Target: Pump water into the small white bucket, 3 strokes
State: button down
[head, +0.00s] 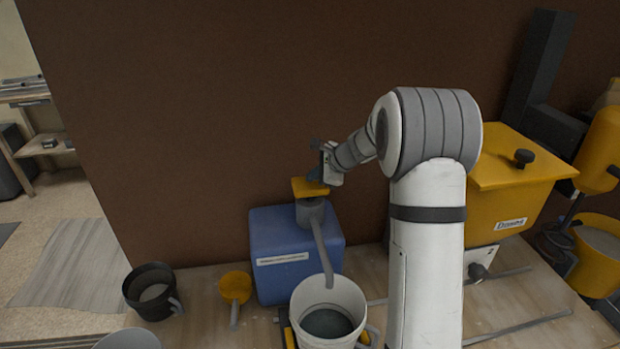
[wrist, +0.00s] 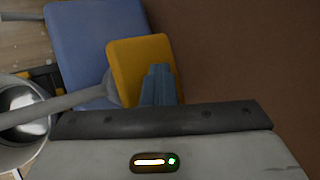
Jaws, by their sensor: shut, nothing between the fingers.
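A blue water container (head: 280,262) with a label stands at the back of the worktop. On top is a pump with a yellow head (head: 300,188) and a long grey spout (head: 322,250). The spout slopes down to the small white bucket (head: 358,292), which has a grey patch inside at its bottom. In the wrist view the yellow pump head (wrist: 132,60) and blue container (wrist: 90,35) lie below my gripper (wrist: 158,75). My gripper is shut and empty, its fingertips at the pump head; touching or just above, I cannot tell. My gripper also shows in the head view (head: 316,178).
A dark mug (head: 150,290) and a yellow scoop (head: 235,288) stand left of the container. A brown wall (head: 220,100) rises close behind. Yellow buckets (head: 596,255) are at far right.

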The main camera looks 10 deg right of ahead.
aim_at(314, 184)
jog(key=shift+f+b, duration=0.95)
jog(key=shift+f, duration=0.3)
dwell(0.5)
jog(key=shift+r, duration=0.15)
jog(key=shift+r+p, duration=2.1)
jog(key=shift+r, duration=0.6)
notch_tip(314, 184, up, 5)
jog(key=p, duration=0.3)
jog(key=shift+p, duration=0.35)
